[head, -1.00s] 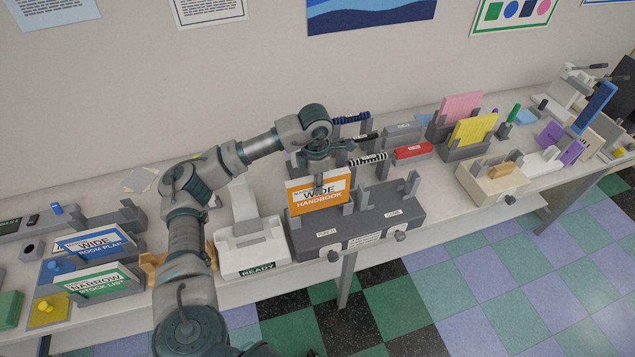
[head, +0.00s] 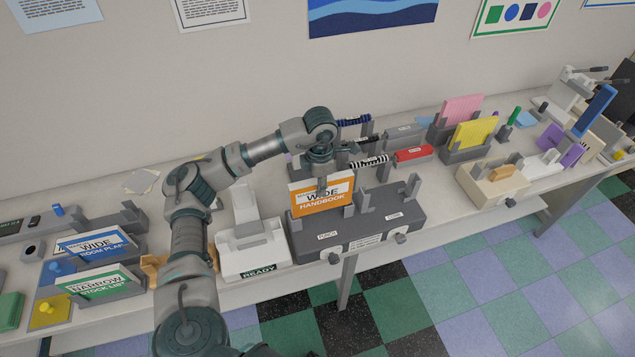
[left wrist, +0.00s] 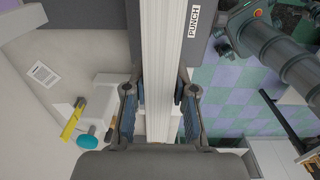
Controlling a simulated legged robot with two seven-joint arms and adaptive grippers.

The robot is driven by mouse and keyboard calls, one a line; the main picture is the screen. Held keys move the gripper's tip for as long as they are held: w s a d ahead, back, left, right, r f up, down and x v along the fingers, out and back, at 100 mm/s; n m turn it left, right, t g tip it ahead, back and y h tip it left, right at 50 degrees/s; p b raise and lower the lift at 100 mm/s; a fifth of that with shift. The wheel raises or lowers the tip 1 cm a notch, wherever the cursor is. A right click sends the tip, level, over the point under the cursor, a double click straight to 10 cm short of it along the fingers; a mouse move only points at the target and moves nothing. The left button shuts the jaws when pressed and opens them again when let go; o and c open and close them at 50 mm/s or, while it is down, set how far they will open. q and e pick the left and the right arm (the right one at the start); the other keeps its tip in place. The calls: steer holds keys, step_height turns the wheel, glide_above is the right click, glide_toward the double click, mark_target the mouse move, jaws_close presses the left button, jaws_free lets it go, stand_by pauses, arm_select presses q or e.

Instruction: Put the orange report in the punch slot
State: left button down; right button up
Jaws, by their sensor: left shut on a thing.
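The orange report (head: 321,208), marked "WIDE HANDBOOK", stands upright over the left part of the dark grey punch block (head: 375,227), at the side labelled PUNCH. My left gripper (head: 321,178) holds it from above, shut on its top. In the left wrist view, the report's white page edges (left wrist: 162,60) run between the fingers of my left gripper (left wrist: 160,100), beside the PUNCH label (left wrist: 194,17). The slot is hidden behind the report, so I cannot tell whether its lower edge is inside. My right gripper is not in view.
A white device marked READY (head: 258,262) stands close left of the block. Upright posts (head: 412,187) rise from the block's right part. Black, striped and red bars (head: 413,154) lie behind. Blue (head: 95,243) and green (head: 100,282) reports stand at left.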

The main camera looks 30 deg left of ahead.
mark_target(320, 199)
arm_select(q)
steer(key=shift+d, duration=0.25)
stand_by(0.4)
steer(key=shift+a, duration=0.2)
stand_by(0.4)
steer(key=shift+f+b, duration=2.15)
steer(key=shift+f, duration=1.1)
steer(key=c, duration=0.9)
jaws_free()
steer(key=shift+r, duration=0.1)
steer(key=shift+o, duration=0.2)
step_height(320, 199, up, 12)
steer(key=shift+d+f, duration=0.1)
